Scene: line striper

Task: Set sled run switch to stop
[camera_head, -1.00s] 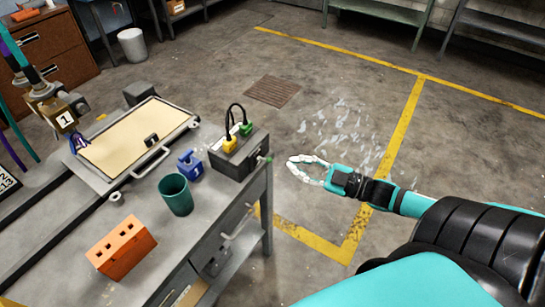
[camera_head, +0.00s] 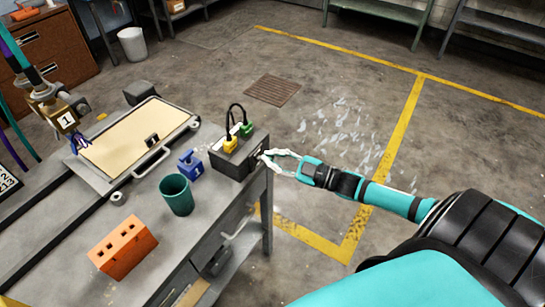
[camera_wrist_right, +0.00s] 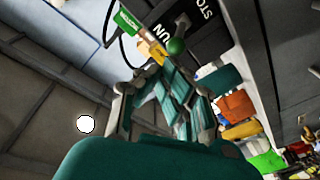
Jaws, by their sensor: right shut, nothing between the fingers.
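The black switch box (camera_head: 240,153) stands at the right end of the grey bench, with yellow and green plugs and a black cable on top. In the right wrist view a green ball knob (camera_wrist_right: 176,46) sits beside its black panel (camera_wrist_right: 195,20), which has the white words RUN and STOP. The ball looks nearer to RUN. My right gripper (camera_head: 265,156) is shut and empty, its tips at the right side of the box. The knob is hidden in the head view. I cannot tell whether the tips touch it. My left gripper is not in view.
A blue block (camera_head: 190,168), a green cup (camera_head: 177,195) and an orange block (camera_head: 123,249) stand on the bench (camera_head: 195,232). A sled with a tan panel (camera_head: 135,135) lies behind. Floor right of the bench is clear.

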